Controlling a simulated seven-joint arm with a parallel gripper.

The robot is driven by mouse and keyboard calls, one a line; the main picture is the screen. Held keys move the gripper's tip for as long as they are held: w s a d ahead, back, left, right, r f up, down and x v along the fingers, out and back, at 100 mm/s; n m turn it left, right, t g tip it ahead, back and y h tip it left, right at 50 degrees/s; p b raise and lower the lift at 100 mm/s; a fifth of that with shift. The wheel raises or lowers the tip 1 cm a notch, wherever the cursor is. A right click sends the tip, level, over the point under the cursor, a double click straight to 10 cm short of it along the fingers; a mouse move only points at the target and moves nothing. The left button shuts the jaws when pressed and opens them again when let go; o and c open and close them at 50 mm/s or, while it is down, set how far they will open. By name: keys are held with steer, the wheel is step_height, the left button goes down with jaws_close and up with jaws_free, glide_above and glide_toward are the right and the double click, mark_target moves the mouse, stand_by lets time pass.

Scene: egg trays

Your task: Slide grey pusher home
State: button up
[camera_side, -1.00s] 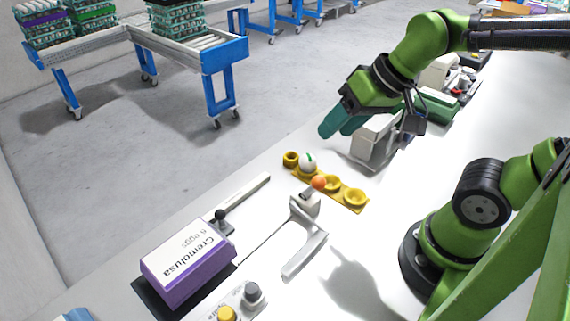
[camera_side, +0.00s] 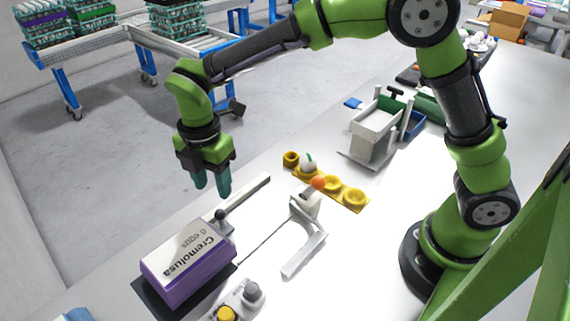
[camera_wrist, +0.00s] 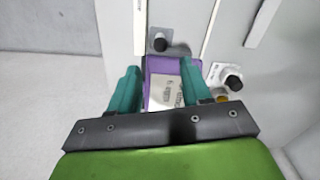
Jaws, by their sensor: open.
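The grey pusher (camera_side: 223,228) is a small grey plate with an upright black knob (camera_side: 220,215). It sits at the near end of a pale rail (camera_side: 247,191), against the purple "Cremolusa" egg box (camera_side: 195,277). In the wrist view the pusher (camera_wrist: 178,51) and its black knob (camera_wrist: 158,44) show beyond the fingertips, beside the purple box (camera_wrist: 158,66). My gripper (camera_side: 212,190) is open and empty, fingers pointing down, above the bench near the rail and knob, touching neither. Its two teal fingers also frame the wrist view (camera_wrist: 158,78).
A yellow cup strip (camera_side: 342,196) holds a white egg (camera_side: 308,162). A grey angled bracket (camera_side: 305,256) and an orange-tipped lever (camera_side: 318,183) stand right of the rail. A white machine (camera_side: 375,130) stands behind.

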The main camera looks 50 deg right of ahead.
mark_target(219, 211)
steer(key=shift+f, duration=4.65)
steer(key=shift+d+f, duration=0.1)
steer(key=shift+f, duration=0.3)
steer(key=shift+s+f, duration=0.1)
steer(key=shift+s, duration=0.1)
steer(key=c, duration=0.7)
steer(key=shift+c, duration=0.4)
steer(key=shift+d, duration=0.1)
steer(key=shift+w+d, duration=0.1)
steer(key=shift+d, duration=7.8)
steer(key=shift+c, duration=0.2)
steer(key=o, duration=0.8)
steer(key=shift+a, duration=0.1)
